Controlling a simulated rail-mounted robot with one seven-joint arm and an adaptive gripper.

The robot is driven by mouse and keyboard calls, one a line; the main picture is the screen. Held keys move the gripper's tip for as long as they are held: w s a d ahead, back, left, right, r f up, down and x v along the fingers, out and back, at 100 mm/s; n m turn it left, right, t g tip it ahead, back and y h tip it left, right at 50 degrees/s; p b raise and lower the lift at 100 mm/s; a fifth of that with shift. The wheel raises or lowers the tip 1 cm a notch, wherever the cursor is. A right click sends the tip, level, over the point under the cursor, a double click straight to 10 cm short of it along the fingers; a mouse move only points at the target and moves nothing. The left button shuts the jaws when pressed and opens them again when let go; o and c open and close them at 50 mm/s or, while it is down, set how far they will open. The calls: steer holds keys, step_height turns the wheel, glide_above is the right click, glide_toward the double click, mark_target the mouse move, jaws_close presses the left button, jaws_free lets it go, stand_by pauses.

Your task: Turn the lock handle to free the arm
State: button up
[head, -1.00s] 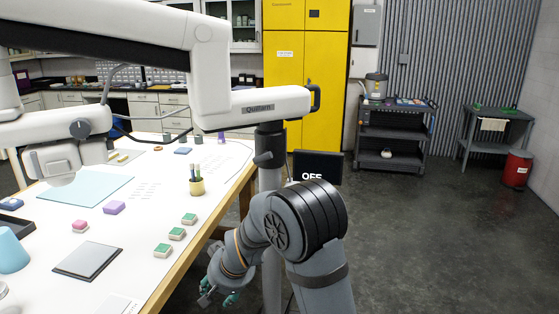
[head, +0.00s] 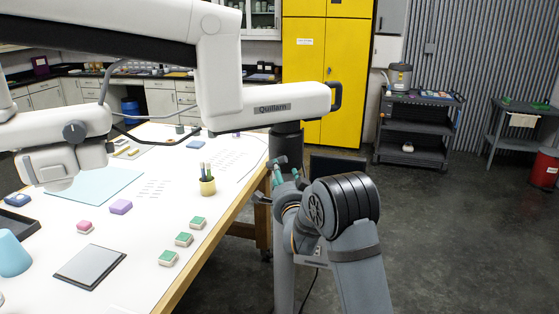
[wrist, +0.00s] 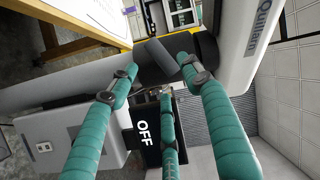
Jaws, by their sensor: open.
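The lock handle (wrist: 162,60) is a dark grey lever on the black collar (wrist: 207,48) under the white arm (head: 270,106), which is labelled "Quillarm". My gripper (head: 286,174) is raised beside the column at the table's right edge. In the wrist view its teal fingers (wrist: 160,75) are spread apart, with the handle just beyond and between the upper two tips. I cannot tell whether any finger touches it. In the head view the handle is hard to tell apart from the fingers.
A black screen (wrist: 142,128) reading "OFF" is close by the fingers; in the head view (head: 340,168) my arm partly covers it. The white table (head: 140,235) at left holds a pencil cup (head: 208,186) and small blocks. Open floor lies right.

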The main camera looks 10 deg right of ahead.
steer(key=w+p, duration=0.4)
steer(key=w, duration=0.3)
steer(key=shift+w+r, duration=0.1)
steer(key=shift+d, duration=0.1)
steer(key=shift+c, duration=0.4)
steer(key=c, duration=1.1)
